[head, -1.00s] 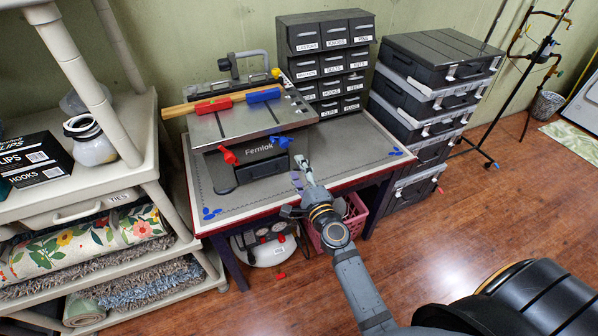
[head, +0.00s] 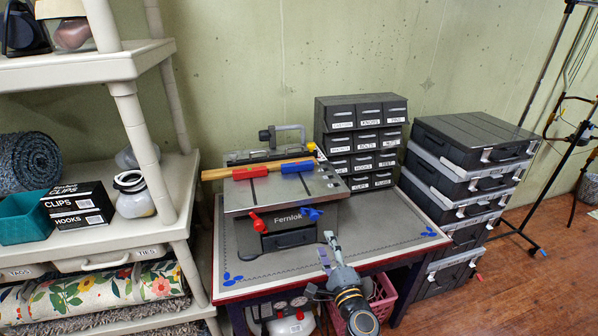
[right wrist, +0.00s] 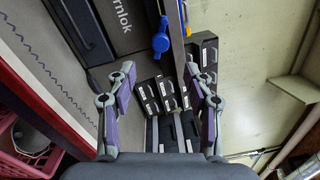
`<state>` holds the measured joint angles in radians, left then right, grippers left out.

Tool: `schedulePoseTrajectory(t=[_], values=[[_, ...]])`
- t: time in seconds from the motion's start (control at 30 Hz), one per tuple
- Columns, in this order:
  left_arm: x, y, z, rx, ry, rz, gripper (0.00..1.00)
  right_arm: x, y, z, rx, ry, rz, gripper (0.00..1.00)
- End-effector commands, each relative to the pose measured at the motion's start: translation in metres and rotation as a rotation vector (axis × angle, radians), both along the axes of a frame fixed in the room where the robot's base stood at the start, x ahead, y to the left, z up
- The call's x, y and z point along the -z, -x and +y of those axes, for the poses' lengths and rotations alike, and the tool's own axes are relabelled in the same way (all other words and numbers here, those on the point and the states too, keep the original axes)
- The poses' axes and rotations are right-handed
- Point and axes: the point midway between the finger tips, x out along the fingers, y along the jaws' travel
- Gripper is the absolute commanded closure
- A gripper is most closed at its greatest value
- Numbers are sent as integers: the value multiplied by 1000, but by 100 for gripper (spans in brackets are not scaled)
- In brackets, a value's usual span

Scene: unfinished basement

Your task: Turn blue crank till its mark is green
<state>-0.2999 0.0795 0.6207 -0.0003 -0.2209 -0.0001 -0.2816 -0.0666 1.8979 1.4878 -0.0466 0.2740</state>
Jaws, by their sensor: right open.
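The blue crank (head: 311,214) sits at the right of the front of a grey bench machine labelled Fernlok (head: 283,195). A red crank (head: 257,222) sits at the left of the same front. My right gripper (head: 329,246) is open and empty, low in front of the machine, just below and right of the blue crank. In the right wrist view the blue crank (right wrist: 161,40) shows beyond the spread fingers (right wrist: 160,85), apart from them. I cannot make out a coloured mark on it. My left gripper is not in view.
The machine stands on a red-edged table (head: 245,292). A labelled drawer cabinet (head: 362,140) stands behind it at the right. Stacked dark cases (head: 465,185) stand right of the table, a loaded shelf (head: 88,70) left. A pink crate (head: 382,300) is under the table.

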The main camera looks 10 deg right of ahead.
Motion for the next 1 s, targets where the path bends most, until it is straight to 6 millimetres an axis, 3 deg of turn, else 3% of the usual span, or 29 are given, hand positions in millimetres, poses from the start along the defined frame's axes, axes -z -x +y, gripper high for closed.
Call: schedulePoseTrajectory(t=[0.07, 0.17, 0.37, 0.5, 0.6, 0.7, 0.87, 1.0], values=[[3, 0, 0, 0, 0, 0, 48, 0, -1, 1, -5, 26, -6, 48], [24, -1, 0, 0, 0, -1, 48, -1, -5, 8, -37, 238, -51, 48], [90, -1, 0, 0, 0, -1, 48, -1, -17, 26, -82, 1203, -182, 48], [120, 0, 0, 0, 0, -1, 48, 2, -22, 14, -37, 1799, -170, 48], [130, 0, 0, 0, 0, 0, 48, 0, -23, 1, -3, 2061, -130, 48], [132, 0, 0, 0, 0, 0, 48, -3, -23, -6, 14, 2182, -101, 48], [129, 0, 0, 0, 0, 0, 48, -7, -26, -8, 17, 2205, -94, 48], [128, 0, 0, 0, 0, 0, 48, -7, -45, -6, 17, 2200, -94, 48]])
